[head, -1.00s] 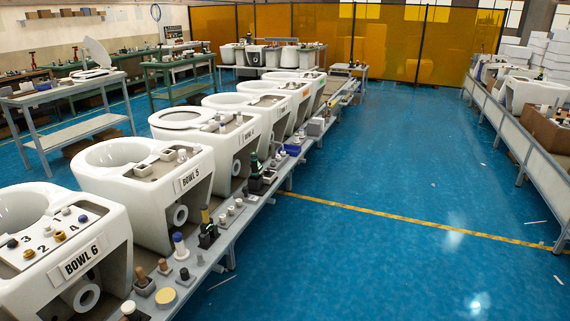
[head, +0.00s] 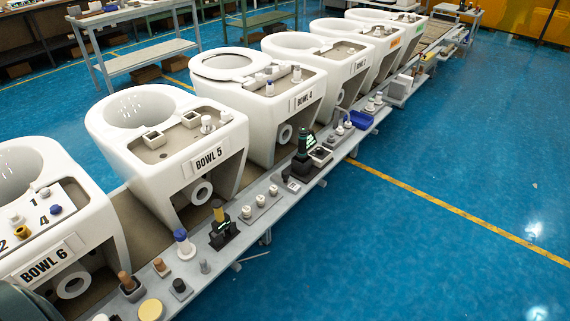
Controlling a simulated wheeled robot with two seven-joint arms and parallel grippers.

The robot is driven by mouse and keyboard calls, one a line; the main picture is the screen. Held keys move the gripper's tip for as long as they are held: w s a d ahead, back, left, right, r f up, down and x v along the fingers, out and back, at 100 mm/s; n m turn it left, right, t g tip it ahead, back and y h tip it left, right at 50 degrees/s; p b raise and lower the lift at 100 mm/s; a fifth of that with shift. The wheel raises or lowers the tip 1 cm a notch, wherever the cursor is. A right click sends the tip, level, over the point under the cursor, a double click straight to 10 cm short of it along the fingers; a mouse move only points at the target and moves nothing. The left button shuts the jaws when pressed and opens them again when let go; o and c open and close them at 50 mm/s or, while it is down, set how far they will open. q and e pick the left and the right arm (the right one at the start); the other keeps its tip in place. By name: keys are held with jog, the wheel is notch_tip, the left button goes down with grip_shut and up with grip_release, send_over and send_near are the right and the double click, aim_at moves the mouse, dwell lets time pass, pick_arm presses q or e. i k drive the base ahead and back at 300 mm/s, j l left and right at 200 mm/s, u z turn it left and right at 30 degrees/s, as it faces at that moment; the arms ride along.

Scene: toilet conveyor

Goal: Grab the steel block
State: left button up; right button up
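I cannot tell for certain which object is the steel block. A light grey box-shaped thing (head: 400,90) sits far along the grey ledge, beyond a blue tray (head: 360,120). Nearer on the ledge are a small grey upright piece (head: 205,267) and a dark block with a round top (head: 180,288). Neither of my grippers is in view. A dark rounded shape cuts into the lower left corner, and I cannot tell whether it is part of my arm.
White toilet bowls stand in a row along the conveyor, among them bowl 6 (head: 100,215), bowl 5 (head: 225,150) and bowl 4 (head: 310,85). The ledge (head: 225,262) holds many small parts. Blue floor (head: 420,250) on the right is clear. A grey table (head: 150,50) stands behind.

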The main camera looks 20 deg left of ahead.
aim_at(283, 180)
jog(key=i+l+u, duration=0.15)
jog(key=i+u, duration=0.2)
jog(key=i, duration=0.2)
jog(key=i+l+u, duration=0.35)
jog(key=i, duration=0.15)
